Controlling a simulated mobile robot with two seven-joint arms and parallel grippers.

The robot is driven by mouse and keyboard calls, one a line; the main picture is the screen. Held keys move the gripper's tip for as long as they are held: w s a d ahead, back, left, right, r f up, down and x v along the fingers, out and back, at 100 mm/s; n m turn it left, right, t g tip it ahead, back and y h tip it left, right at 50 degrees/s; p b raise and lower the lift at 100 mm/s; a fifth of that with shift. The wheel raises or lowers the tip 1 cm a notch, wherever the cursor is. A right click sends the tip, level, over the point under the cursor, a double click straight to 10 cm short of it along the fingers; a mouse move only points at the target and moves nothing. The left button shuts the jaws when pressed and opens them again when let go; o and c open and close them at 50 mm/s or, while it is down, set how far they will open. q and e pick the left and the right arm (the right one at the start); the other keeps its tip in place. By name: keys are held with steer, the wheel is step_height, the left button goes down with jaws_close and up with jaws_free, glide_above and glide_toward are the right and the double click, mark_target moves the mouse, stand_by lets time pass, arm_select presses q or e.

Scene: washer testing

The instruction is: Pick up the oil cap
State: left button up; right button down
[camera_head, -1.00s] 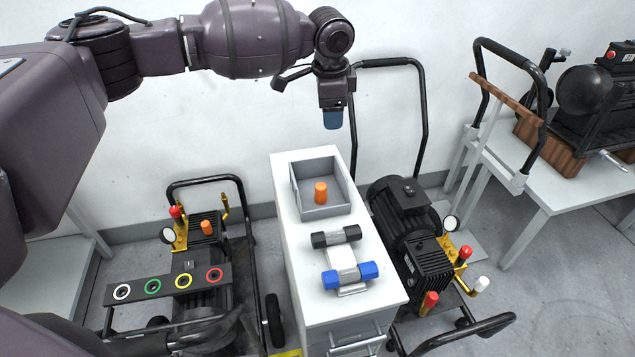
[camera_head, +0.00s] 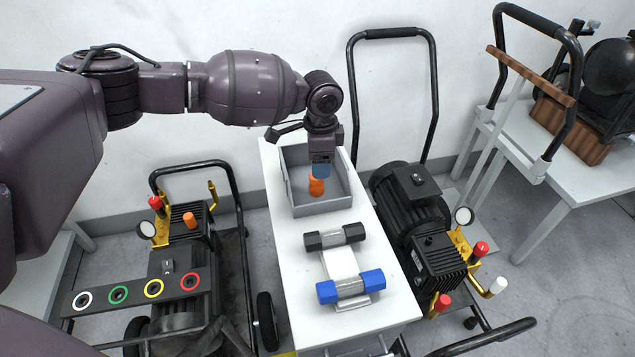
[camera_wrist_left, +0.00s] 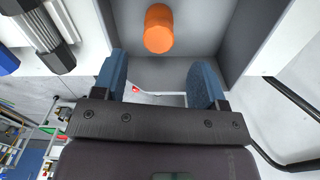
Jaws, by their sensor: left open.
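The orange oil cap (camera_head: 316,186) stands in the grey tray (camera_head: 322,209) on the white cabinet, its top partly hidden by my left gripper. My left gripper (camera_head: 320,170) is just over the tray, close above the cap. In the left wrist view the gripper (camera_wrist_left: 160,78) is open, with its two blue fingers apart and nothing between them. There the cap (camera_wrist_left: 158,29) sits ahead of the fingertips, roughly in line with the gap. I cannot tell whether a finger touches it. My right gripper is not in view.
Two clamped cylinders, one black-ended (camera_head: 335,237) and one blue-ended (camera_head: 350,287), lie on the cabinet in front of the tray. Pressure washers stand left (camera_head: 180,260) and right (camera_head: 410,205); the left one has another orange cap (camera_head: 190,219). Tray walls surround the oil cap.

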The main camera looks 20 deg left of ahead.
mark_target(316, 184)
arm_select(q)
steer(key=f, duration=0.3)
steer(key=f+b, duration=0.1)
steer(key=shift+s+a+f, duration=0.15)
steer(key=shift+s+a, duration=0.15)
steer(key=shift+s, duration=0.05)
steer(key=shift+f, duration=0.35)
steer(key=shift+r, duration=0.1)
steer(key=shift+c, duration=0.6)
steer(key=c, duration=0.9)
steer(key=shift+r, duration=0.1)
